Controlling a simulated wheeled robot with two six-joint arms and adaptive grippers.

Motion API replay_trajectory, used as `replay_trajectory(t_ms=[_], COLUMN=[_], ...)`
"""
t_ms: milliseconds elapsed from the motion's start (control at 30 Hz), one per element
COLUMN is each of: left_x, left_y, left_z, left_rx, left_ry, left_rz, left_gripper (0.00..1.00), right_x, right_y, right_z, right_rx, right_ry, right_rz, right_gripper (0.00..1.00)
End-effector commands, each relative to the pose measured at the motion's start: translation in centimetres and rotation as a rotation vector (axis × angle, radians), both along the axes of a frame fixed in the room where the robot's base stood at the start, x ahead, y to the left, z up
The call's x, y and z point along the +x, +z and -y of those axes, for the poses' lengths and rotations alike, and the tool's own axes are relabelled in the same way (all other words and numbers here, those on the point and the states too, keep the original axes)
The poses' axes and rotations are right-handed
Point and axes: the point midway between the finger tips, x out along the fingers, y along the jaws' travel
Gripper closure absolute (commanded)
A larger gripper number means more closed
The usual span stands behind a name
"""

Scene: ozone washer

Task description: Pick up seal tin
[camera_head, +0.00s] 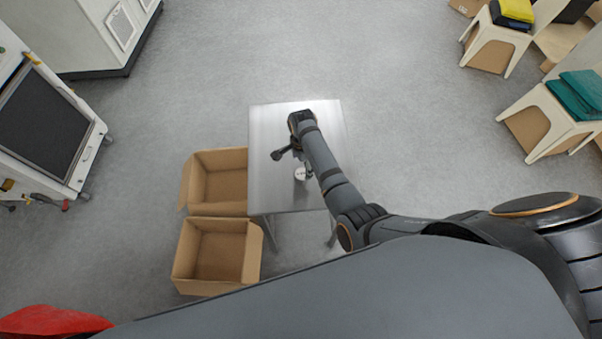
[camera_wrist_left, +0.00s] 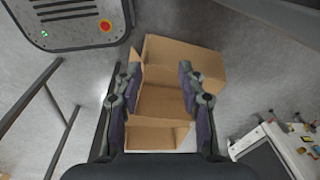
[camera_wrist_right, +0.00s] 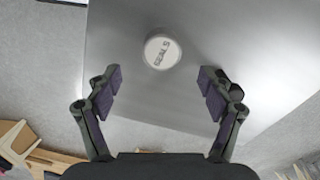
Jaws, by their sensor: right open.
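The seal tin (camera_wrist_right: 161,51) is a small round white tin with "SEALS" on its lid. It stands on the steel table (camera_wrist_right: 235,60). In the head view the tin (camera_head: 300,173) is partly hidden beside my right arm. My right gripper (camera_wrist_right: 160,88) is open and empty in the right wrist view, with the tin beyond its fingertips and roughly midway between them. In the head view my right gripper (camera_head: 286,153) is over the table near the tin. My left gripper (camera_wrist_left: 182,85) is open and empty in the left wrist view, with cardboard boxes beyond it.
Two open cardboard boxes (camera_head: 222,153) (camera_head: 247,245) stand at the table's left side. The rest of the visible tabletop is bare. Stools with folded cloths (camera_head: 548,112) stand at the right. A machine with a dark panel (camera_head: 45,122) is at the left.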

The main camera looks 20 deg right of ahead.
Motion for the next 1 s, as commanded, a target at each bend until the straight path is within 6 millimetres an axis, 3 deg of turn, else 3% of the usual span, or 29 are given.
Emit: replay_trajectory(t_ms=[100, 267, 367, 500, 700, 967, 1000], left_x=[-0.7, -0.4, 0.8, 2.3, 1.4, 0.6, 0.6], left_y=[-0.8, -0.8, -1.1, -3.0, -6.4, -6.3, -6.3], left_z=[0.0, 0.0, 0.0, 0.1, 0.1, 0.1, 0.1], left_rx=[0.0, 0.0, 0.0, -0.001, -0.001, -0.001, -0.001], left_ry=[0.001, 0.0, 0.0, -0.002, -0.001, 0.0, 0.0], left_rz=[-0.011, -0.006, 0.012, 0.036, 0.023, 0.01, 0.01], left_gripper=[0.6, 0.6, 0.6, 0.6, 0.6, 0.6, 0.6], right_x=[0.0, 0.1, 0.0, 0.0, 0.1, 0.1, 0.1], right_y=[-2.0, -2.5, -3.0, -4.9, -7.9, -7.6, -7.6], right_z=[0.0, 0.0, 0.0, 0.0, 0.0, 0.0, 0.0], right_rx=[0.0, 0.0, 0.0, 0.0, 0.0, 0.0, 0.0], right_ry=[0.0, 0.0, 0.0, 0.0, 0.0, 0.0, 0.0], right_rz=[-0.001, 0.001, 0.001, 0.001, 0.003, 0.002, 0.002], right_gripper=[0.2, 0.2, 0.2, 0.2, 0.2, 0.2, 0.25])
